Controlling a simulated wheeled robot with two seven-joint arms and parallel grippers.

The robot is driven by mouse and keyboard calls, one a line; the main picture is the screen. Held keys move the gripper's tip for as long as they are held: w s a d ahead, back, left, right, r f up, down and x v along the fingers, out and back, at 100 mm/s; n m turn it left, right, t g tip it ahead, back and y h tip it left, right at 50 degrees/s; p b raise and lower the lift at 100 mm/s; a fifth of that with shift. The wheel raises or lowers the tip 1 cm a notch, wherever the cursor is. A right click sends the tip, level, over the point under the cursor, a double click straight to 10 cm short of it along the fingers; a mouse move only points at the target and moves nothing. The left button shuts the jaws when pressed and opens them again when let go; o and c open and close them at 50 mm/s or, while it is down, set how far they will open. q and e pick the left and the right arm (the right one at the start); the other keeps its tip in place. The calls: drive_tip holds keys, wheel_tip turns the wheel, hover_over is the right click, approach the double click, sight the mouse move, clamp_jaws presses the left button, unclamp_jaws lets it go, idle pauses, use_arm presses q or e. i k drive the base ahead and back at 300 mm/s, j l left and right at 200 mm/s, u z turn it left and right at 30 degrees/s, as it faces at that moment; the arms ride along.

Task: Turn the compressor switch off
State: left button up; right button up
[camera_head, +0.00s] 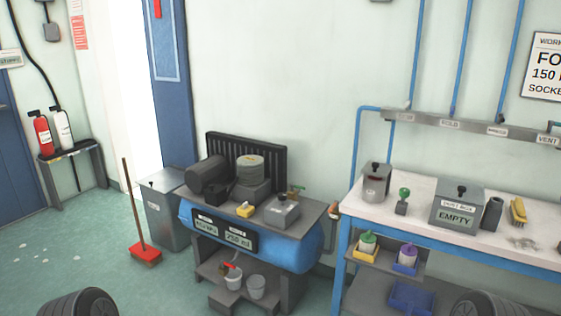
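The compressor (305,250) stands on the floor against the back wall, left of the workbench. It has a blue tank under a grey top plate. A grey motor and cylinder (208,172) sit on the plate in front of a black finned grille. A small yellow block (245,210) and a grey box with a dark knob (282,211) are near the plate's front. I cannot tell which is the switch or its position. Neither gripper is in view.
A white-topped workbench (420,199) with blue legs stands right, carrying a box marked EMPTY (456,210). A grey bin (163,210) and a red broom (145,254) stand left of the compressor. The left floor is mostly clear.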

sight(282, 196)
drive_tip(key=i+l+z, duration=0.15)
drive_tip(key=i, duration=0.2)
drive_tip(key=i+l+z, duration=0.15)
drive_tip(key=i, duration=0.2)
drive_tip(key=i+j+z, duration=0.6)
drive_tip(key=j+z, duration=0.15)
drive_tip(key=i+j+z, duration=0.1)
drive_tip(key=j+z, duration=0.15)
drive_tip(key=j, duration=0.2)
drive_tip(key=i+j+z, duration=0.15)
drive_tip(key=j+z, duration=0.4)
drive_tip(key=j, duration=0.2)
drive_tip(key=j+z, duration=0.15)
drive_tip(key=j, duration=0.25)
drive_tip(key=k+j+z, duration=0.1)
drive_tip(key=j, duration=0.3)
drive_tip(key=k+j+z, duration=0.15)
drive_tip(key=j, duration=0.25)
